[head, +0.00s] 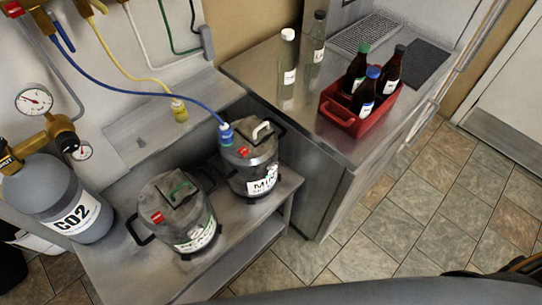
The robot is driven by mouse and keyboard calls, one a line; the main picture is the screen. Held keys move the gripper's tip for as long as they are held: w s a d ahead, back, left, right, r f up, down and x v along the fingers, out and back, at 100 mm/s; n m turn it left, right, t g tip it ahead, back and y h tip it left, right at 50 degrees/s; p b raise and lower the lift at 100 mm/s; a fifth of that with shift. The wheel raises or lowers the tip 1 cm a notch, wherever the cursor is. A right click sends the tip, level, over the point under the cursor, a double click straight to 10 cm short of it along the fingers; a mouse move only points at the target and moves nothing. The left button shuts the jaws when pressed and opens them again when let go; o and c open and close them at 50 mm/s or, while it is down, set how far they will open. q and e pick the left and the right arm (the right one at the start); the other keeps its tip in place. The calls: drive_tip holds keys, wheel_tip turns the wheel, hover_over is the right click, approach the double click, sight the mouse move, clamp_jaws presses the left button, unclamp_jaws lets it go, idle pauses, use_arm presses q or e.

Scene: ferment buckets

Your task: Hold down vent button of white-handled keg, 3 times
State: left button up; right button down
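The white-handled keg (240,176) stands upright at the back of the low metal bench, with a label on its side. Its white handle (262,130) is on the lid, and a red vent button (243,151) sits on top near the front left. A blue connector (225,132) on a blue hose is at the left of its top. The green-handled keg (160,187) stands nearer and to the left, with its own red button (157,217). Neither of my grippers can be made out in the head view.
A grey CO2 cylinder (40,180) with gauges stands at left. A metal counter (300,118) at right holds clear bottles and a red crate (341,116) of brown bottles. A yellow-ended hose (179,110) hangs behind the kegs. Tiled floor (400,215) at right is mostly clear.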

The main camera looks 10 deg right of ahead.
use_arm(q)
drive_tip(key=shift+c, duration=0.2)
clamp_jaws()
idle(1.1)
